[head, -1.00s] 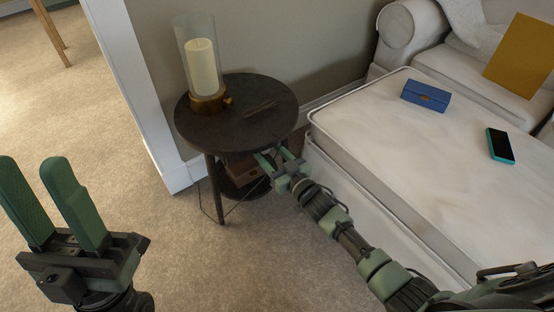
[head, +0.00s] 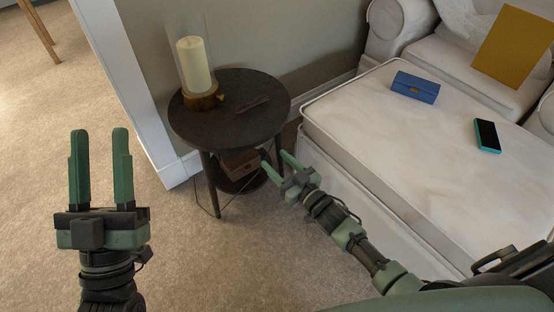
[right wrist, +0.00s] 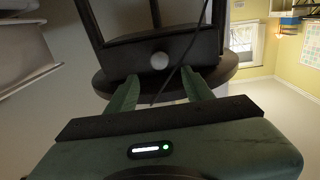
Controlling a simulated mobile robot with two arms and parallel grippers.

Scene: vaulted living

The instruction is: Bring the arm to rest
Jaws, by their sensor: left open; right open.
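My left gripper (head: 101,168) points upward in the head view, over bare carpet at the left. Its two green fingers are parallel and apart, with nothing between them. My right gripper (head: 277,166) is in front of the round dark side table (head: 232,128), below the level of its top, and is open with nothing visible between the fingers. In the right wrist view its fingers (right wrist: 163,92) also stand apart, with the dark table frame (right wrist: 140,52) close beyond them. I cannot tell whether they touch it.
A white ottoman (head: 370,120) bears a blue box (head: 415,88) and a teal-edged phone (head: 487,135).

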